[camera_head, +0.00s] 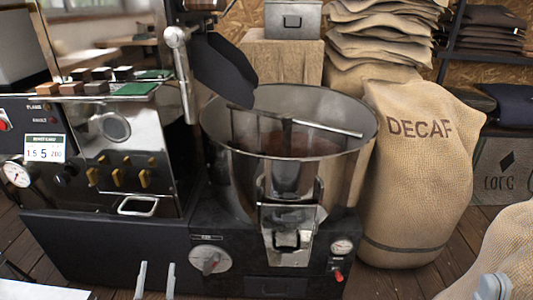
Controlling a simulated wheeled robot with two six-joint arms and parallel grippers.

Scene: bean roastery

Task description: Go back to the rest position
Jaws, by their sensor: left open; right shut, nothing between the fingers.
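My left gripper (156,281) shows at the bottom edge, left of centre. Its two pale fingertips point up and stand apart with nothing between them. It is in front of the roaster's dark base (105,250). My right gripper (494,287) shows at the bottom right corner, only its grey fingertips in view. They are shut together and empty, in front of a pale burlap sack (512,245). The rest of both arms is out of view.
A coffee roaster has a round steel cooling drum (225,175) with a stirring arm, and a control panel (35,150) at left. A DECAF sack (415,190) stands right of the drum. Stacked sacks (375,40) are behind. Wooden floor (395,284) shows between roaster and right gripper.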

